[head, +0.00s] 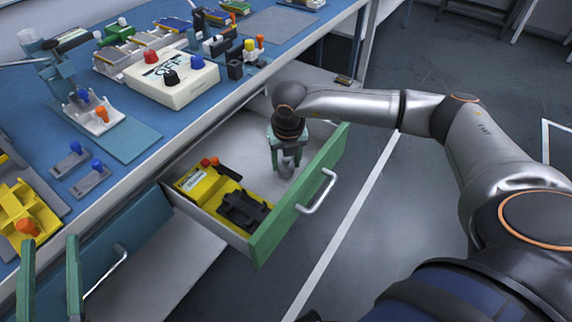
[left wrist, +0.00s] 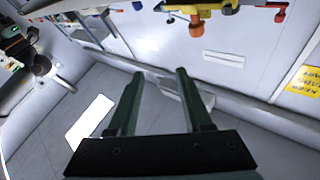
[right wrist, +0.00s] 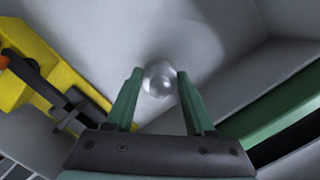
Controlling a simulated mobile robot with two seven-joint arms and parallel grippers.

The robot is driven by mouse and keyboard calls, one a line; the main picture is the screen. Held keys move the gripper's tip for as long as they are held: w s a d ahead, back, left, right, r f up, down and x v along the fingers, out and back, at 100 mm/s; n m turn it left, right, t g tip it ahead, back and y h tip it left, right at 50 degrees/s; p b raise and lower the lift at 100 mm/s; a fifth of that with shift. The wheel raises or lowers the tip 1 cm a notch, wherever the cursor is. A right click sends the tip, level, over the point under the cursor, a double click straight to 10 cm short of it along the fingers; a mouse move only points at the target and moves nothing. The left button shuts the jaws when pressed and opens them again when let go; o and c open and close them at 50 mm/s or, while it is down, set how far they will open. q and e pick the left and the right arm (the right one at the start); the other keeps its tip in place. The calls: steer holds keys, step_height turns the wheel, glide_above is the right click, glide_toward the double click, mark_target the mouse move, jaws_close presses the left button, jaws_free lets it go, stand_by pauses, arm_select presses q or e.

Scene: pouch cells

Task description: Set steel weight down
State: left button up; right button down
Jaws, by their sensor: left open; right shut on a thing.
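The steel weight (right wrist: 159,77) is a shiny round-topped piece between the fingertips of my right gripper (right wrist: 157,82). In the head view my right gripper (head: 287,158) reaches down into the open drawer (head: 262,247), and the weight (head: 286,168) shows at its tips, low over the drawer floor. I cannot tell whether the weight touches the floor. My left gripper (head: 50,280) is open and empty at the lower left of the head view, in front of the bench; its two green fingers also show apart in the left wrist view (left wrist: 156,75).
The drawer also holds a yellow device (head: 199,182) with orange knobs and a black clamp-like part (head: 243,208), left of my right gripper. The drawer's green front has a handle (head: 316,192). The blue bench top (head: 139,140) carries several fixtures. Drawer floor around the weight is clear.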

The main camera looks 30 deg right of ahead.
mark_target(287, 160)
arm_select(q)
steer(key=shift+s+d+r+m+t+h, duration=0.1)
steer(key=shift+s+r+m+t+h, duration=0.1)
steer(key=shift+r, duration=0.25)
steer(key=shift+s+r+m+t+h, duration=0.1)
steer(key=shift+s+r+m, duration=0.1)
steer(key=shift+r, duration=0.2)
arm_select(e)
steer(key=shift+f, duration=0.45)
arm_select(q)
steer(key=shift+s+r+h, duration=0.1)
steer(key=shift+r+h, duration=0.15)
steer(key=shift+h, duration=0.05)
arm_select(e)
steer(key=shift+f, duration=0.1)
steer(key=shift+c, duration=1.3)
jaws_free()
